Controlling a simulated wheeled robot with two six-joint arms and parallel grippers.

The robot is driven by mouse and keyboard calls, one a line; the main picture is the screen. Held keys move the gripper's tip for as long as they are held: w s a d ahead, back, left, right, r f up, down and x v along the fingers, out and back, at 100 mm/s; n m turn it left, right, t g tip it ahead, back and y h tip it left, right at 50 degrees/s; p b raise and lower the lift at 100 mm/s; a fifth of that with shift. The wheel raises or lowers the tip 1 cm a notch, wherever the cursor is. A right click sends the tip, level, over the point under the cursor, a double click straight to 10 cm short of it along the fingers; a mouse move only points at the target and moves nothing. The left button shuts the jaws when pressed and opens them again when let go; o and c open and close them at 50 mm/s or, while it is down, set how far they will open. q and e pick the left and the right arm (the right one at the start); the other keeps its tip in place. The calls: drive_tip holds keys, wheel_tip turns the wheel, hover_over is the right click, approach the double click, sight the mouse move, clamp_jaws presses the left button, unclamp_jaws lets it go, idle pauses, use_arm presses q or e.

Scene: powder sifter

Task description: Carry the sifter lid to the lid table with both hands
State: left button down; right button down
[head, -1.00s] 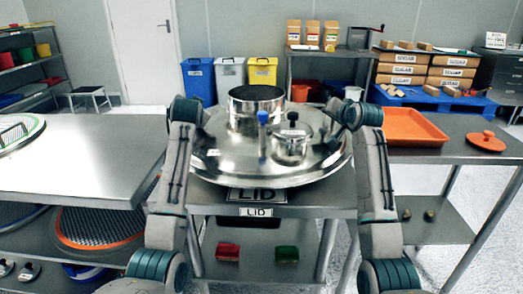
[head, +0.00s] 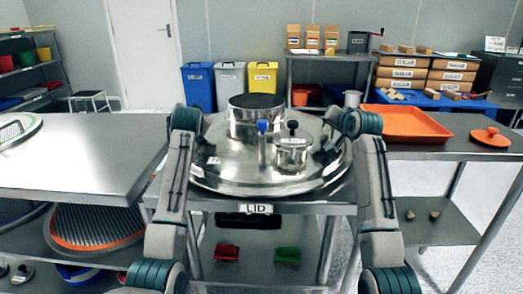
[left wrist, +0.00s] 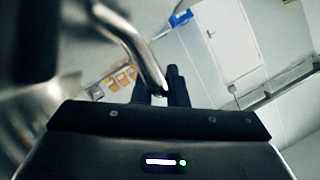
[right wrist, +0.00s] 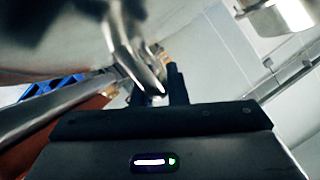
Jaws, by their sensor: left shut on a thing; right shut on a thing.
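The sifter lid (head: 225,180) is a wide round steel disc with a short open cylinder, a smaller clamped pot and a blue-topped post on it. It is level over the lid table (head: 337,202), a steel table with a LID label on its front edge. I cannot tell whether it touches the top. My left gripper (left wrist: 162,92) is shut on a bent steel handle of the lid (left wrist: 135,40), at the lid's left. My right gripper (right wrist: 160,92) is shut on a matching handle (right wrist: 135,45) at the right. In the head view both fingertips are hidden behind my wrists.
A steel table (head: 80,150) stands close at the left. At the right, another table holds an orange tray (head: 412,123) and an orange lid (head: 490,137). Red (head: 227,252) and green (head: 287,256) items lie on the shelf below. Coloured bins stand behind.

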use_arm(q)
drive_tip(key=c, duration=1.7)
unclamp_jaws()
drive_tip(key=shift+f, duration=0.2)
use_arm(e)
drive_tip(key=c, duration=1.7)
unclamp_jaws()
drive_tip(key=shift+f, duration=0.2)
use_arm(q)
drive_tip(key=shift+o, duration=1.2)
drive_tip(key=shift+s+r, duration=0.2)
drive_tip(key=shift+r, duration=0.05)
use_arm(e)
drive_tip(key=shift+o, duration=1.2)
drive_tip(key=shift+s+r, duration=0.2)
use_arm(q)
drive_tip(key=shift+s+r, duration=0.1)
drive_tip(key=shift+s, duration=0.05)
use_arm(e)
drive_tip(key=shift+s+r, duration=0.15)
use_arm(q)
drive_tip(key=v, duration=1.1)
drive_tip(key=shift+s+d, duration=0.15)
drive_tip(key=shift+s, duration=0.25)
use_arm(e)
drive_tip(key=v, duration=1.1)
drive_tip(key=shift+s+d, duration=0.2)
drive_tip(key=shift+s, duration=0.2)
